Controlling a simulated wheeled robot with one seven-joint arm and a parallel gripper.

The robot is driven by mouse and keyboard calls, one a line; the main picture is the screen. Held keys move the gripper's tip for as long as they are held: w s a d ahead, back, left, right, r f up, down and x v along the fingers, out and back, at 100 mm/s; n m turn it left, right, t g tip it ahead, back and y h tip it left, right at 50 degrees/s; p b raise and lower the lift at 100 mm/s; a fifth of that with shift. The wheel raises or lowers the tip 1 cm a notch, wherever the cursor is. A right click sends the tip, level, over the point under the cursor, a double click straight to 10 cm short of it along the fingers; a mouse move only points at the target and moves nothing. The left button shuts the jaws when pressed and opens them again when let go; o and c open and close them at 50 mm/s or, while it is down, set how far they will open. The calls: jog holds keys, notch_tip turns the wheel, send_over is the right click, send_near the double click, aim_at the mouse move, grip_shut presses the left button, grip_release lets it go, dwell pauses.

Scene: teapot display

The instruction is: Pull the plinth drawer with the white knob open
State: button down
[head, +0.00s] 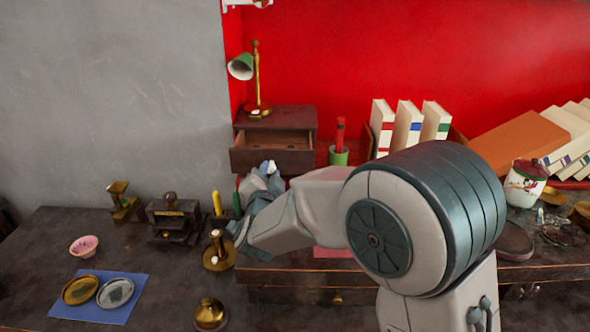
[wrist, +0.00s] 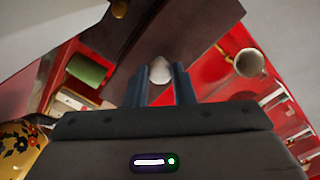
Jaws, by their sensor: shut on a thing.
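The plinth (head: 300,118) is a small dark wooden box standing against the red wall, with the lamp on top. The white knob (head: 268,166) is on the drawer front, mostly hidden by my gripper (head: 266,174) in the head view. In the wrist view the white knob (wrist: 160,70) sits between the two fingers of my gripper (wrist: 160,84), which is shut on it. The brown drawer front (wrist: 190,40) lies just beyond the fingertips.
A green-shaded brass lamp (head: 257,85) stands on the plinth. A green cup (head: 338,156) with red items and upright books (head: 407,128) are to the right. A yellow candle (head: 217,203) and brass holder (head: 217,256) stand close left of my gripper.

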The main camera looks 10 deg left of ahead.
jog(key=shift+s, duration=0.25)
jog(key=c, duration=1.2)
grip_release()
jog(key=s+d+b, duration=0.1)
jog(key=s+d, duration=0.1)
jog(key=s, duration=1.1)
jog(key=shift+s+d, duration=0.25)
jog(key=shift+d, duration=0.15)
